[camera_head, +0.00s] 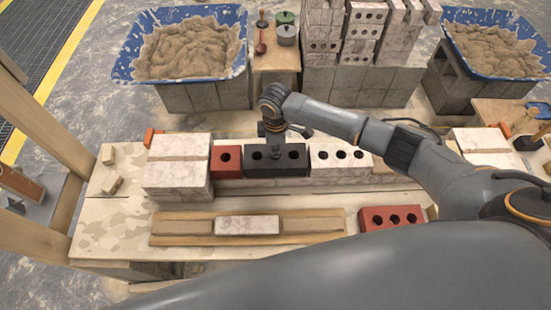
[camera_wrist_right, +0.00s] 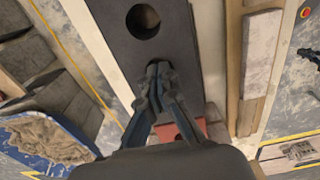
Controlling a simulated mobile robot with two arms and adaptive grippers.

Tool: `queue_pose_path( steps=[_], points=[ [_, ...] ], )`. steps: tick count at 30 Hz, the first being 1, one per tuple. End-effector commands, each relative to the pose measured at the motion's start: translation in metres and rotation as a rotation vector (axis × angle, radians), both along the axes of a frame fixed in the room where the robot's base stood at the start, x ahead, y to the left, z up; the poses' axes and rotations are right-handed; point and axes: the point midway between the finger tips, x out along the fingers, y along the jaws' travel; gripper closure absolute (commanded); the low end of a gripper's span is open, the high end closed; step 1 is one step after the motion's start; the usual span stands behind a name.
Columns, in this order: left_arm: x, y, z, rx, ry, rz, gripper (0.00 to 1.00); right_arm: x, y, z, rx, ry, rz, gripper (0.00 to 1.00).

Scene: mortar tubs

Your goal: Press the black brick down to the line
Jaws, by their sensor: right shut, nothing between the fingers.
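The black brick (camera_head: 290,160) lies in the row on the bench, between a small red brick (camera_head: 226,160) and a pale brick with holes (camera_head: 340,158). Its top has dark holes. My right gripper (camera_head: 275,153) is over the black brick, pointing down, with its fingertips at the brick's top. In the right wrist view the black brick (camera_wrist_right: 165,35) fills the upper middle, and my right gripper (camera_wrist_right: 158,68) is shut and empty, its tips over or at one hole. I cannot tell whether they touch it. My left gripper is out of view.
A large pale block (camera_head: 178,178) stands at the row's left end. A wooden frame holding a pale brick (camera_head: 247,225) and a loose red brick (camera_head: 390,217) lie in front. Blue mortar tubs (camera_head: 125,62) and stacked bricks (camera_head: 325,35) stand behind.

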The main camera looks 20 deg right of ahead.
Motion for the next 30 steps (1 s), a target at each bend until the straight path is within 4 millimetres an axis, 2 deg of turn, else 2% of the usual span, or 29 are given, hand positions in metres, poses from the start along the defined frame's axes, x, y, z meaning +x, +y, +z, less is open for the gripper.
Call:
queue_pose_path(
  steps=[30],
  points=[
    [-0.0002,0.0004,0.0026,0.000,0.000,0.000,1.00,-0.0053,-0.0002,-0.0091,-0.002,0.013,0.001,1.00]
  ],
)
